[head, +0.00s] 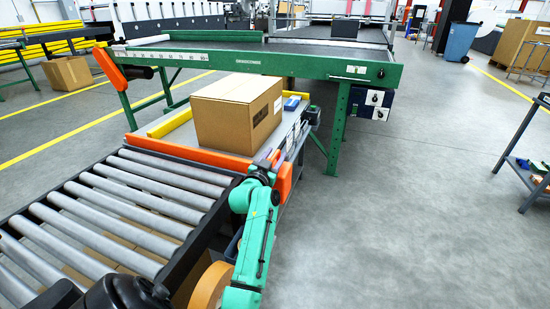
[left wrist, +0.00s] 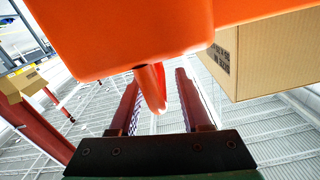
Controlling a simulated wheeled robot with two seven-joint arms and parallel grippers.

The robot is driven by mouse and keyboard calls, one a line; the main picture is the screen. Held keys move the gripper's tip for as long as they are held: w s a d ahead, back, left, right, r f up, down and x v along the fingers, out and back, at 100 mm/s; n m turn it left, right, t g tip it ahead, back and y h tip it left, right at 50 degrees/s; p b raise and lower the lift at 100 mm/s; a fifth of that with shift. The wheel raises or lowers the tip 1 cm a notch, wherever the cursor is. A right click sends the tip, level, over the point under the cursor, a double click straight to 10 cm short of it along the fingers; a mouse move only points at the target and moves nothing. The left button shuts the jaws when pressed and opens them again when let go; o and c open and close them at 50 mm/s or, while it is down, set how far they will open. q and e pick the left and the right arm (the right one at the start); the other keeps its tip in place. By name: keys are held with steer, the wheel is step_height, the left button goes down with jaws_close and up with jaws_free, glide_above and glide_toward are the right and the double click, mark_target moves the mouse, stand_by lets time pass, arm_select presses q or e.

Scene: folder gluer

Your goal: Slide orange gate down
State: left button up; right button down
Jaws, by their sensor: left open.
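The orange gate (head: 195,152) is a low bar across the end of the roller conveyor, in front of a cardboard carton (head: 238,112). An orange end piece (head: 285,182) shows just right of my left gripper (head: 268,161). In the left wrist view a broad orange panel (left wrist: 120,35) fills the top, and an orange handle (left wrist: 152,92) hangs below it. My left gripper (left wrist: 156,82) is open there, with the handle between its two dark red fingers, and no clear contact shows. The carton also shows in the left wrist view (left wrist: 275,55). My right gripper is not in view.
The roller conveyor (head: 110,205) lies left of my arm. A green-framed belt table (head: 270,65) stands behind the carton. A yellow rail (head: 168,127) runs along the carton's left. Open grey floor (head: 410,200) lies to the right, with a shelf cart (head: 525,180) at the edge.

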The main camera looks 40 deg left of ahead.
arm_select(q)
jaws_close()
stand_by(1.4)
